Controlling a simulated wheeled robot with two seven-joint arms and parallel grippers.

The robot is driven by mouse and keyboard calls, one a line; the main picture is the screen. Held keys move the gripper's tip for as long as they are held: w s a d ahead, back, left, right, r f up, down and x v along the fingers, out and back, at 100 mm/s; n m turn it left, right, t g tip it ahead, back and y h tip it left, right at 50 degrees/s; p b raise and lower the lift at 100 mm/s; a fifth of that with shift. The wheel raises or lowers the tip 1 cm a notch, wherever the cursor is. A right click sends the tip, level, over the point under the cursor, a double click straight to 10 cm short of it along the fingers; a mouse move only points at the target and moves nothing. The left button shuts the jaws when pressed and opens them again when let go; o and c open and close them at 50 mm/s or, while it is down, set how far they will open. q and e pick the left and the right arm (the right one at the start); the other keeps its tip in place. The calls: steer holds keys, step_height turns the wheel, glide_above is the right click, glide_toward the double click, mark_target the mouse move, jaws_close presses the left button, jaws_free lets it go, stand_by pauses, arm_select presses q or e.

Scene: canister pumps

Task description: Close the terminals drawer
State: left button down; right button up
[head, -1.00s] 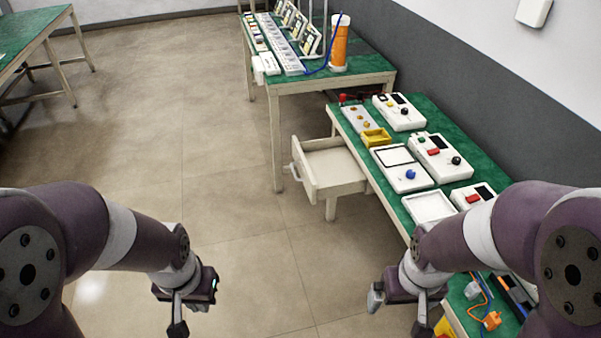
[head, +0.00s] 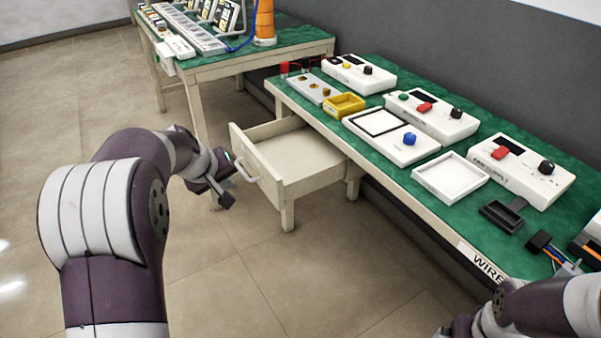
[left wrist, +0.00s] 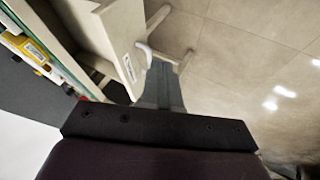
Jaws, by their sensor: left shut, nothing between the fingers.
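The terminals drawer (head: 308,172) is a cream, empty-looking drawer pulled out from under the green-topped bench. Its front panel (head: 256,168) has a pale bar handle (head: 245,170) facing my left gripper. My left gripper (head: 222,192) is shut and empty, just outside the drawer front near the handle. In the left wrist view the shut fingers (left wrist: 163,88) point toward the handle (left wrist: 145,54) and the labelled front panel (left wrist: 126,55). I cannot tell whether they touch the handle. My right arm enters at the lower right; its gripper (head: 462,326) is mostly cut off.
The bench top (head: 350,134) carries white pump units, a yellow bin (head: 344,105), a white tray (head: 450,177) and a black dish (head: 502,214). A second green table (head: 290,43) stands behind. The floor left of the drawer is open.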

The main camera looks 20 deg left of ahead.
arm_select(q)
steer(key=w+r, duration=0.1)
steer(key=b, duration=0.2)
glide_toward(265, 184)
steer(key=shift+x, duration=2.2)
steer(key=shift+d, duration=0.1)
arm_select(e)
steer(key=shift+s+d+f, duration=0.15)
steer(key=shift+s+f, duration=0.05)
steer(key=shift+f, duration=0.85)
steer(key=shift+r, duration=0.1)
